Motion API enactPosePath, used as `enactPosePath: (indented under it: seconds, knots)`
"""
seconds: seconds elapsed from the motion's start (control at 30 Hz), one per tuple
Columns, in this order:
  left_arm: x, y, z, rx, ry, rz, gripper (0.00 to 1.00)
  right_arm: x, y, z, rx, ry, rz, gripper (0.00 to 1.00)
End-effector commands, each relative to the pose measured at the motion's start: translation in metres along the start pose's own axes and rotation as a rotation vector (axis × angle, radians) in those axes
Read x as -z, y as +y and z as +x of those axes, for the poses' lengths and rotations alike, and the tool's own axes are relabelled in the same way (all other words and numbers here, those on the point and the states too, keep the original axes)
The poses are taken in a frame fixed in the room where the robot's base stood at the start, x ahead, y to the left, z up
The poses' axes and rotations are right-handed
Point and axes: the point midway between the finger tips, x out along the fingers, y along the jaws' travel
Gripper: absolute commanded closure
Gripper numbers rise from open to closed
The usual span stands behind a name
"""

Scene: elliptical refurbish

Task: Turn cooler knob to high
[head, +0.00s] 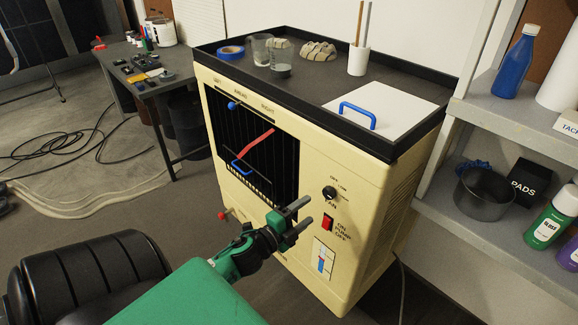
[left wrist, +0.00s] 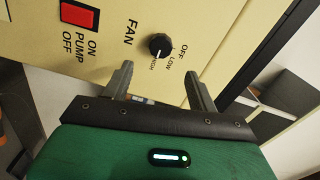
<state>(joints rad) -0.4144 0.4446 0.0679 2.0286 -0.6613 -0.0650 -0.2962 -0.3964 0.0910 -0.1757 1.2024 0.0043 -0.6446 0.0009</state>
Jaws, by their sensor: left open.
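The cooler (head: 315,165) is a cream box with a black knob (head: 329,192) labelled FAN on its front. The knob also shows in the left wrist view (left wrist: 159,46), with the words OFF, LOW and HIGH around it. A small light mark on the knob seems to face the HIGH side, but it is too small to be sure. My left gripper (head: 309,211) is open and empty, below and left of the knob in the head view. In the left wrist view its fingers (left wrist: 159,72) point toward the knob, one to each side, apart from it. My right gripper is out of view.
A red pump switch (head: 327,223) and a blue slider (head: 321,263) sit below the knob. The cooler's top tray holds blue tape (head: 230,52), cups and a white panel with a blue handle (head: 358,114). Shelves (head: 480,118) stand close on the right.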

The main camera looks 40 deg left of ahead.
Motion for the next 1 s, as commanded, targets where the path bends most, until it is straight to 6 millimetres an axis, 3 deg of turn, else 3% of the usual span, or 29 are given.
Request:
enactPosePath:
  seconds: [0.2,0.4,1.0]
  knots:
    - [0.000,0.002,-0.033,-0.002,-0.001,-0.002,0.41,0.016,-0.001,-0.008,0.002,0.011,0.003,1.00]
    - [0.000,0.001,-0.049,-0.001,0.000,-0.001,0.41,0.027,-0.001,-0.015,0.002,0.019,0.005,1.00]
    - [0.000,0.000,-0.053,0.000,0.001,-0.001,0.41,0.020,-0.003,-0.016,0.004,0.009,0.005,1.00]
